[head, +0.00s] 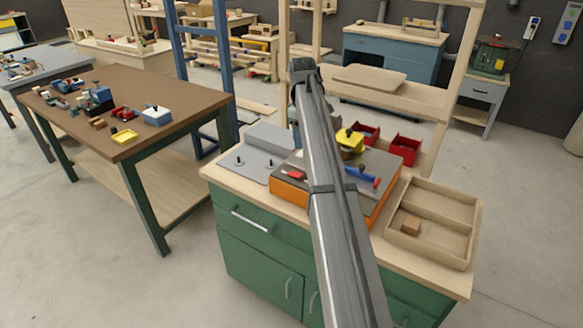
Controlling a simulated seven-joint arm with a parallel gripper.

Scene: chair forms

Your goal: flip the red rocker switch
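An orange-sided box with a dark grey top (283,190) sits on the green cabinet's wooden top. A small red piece (294,175) on the box's left front, just left of my arm, looks like the red rocker switch. Its tilt is too small to tell. A blue bar with a red end (365,177) lies on the box to the right of my arm, and a yellow block-like part (350,139) is behind it. My arm crosses the middle of the view and hides part of the box. My gripper is hidden behind the arm, so its opening and contact do not show.
A grey plate with black knobs (255,158) lies left of the box. Red bins (405,149) stand behind right. A brown-topped table (160,90) stands apart at left.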

